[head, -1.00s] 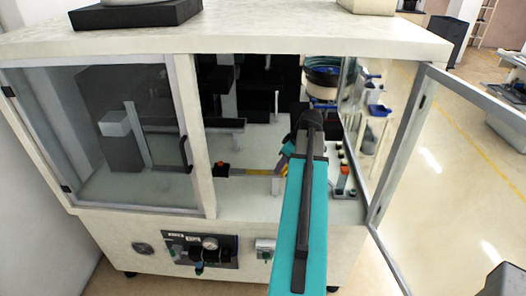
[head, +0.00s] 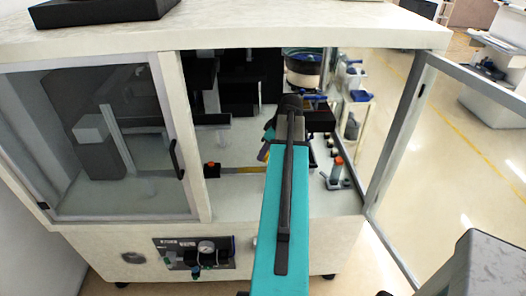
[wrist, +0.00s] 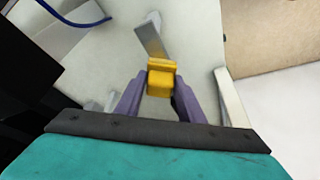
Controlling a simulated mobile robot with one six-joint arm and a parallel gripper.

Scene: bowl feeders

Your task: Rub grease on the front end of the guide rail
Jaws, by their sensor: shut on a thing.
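My gripper (wrist: 160,92) has purple fingers and is shut on a yellow block (wrist: 160,78). A long, low strip (head: 240,169), partly yellowish, lies on the bay floor to the left of my gripper and may be the guide rail. My arm hides its right part.
An orange-topped item (head: 337,166) stands to the right. A bowl feeder (head: 304,68) is behind. The glass door (head: 115,145) on the left is closed; the right door frame (head: 400,140) stands open.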

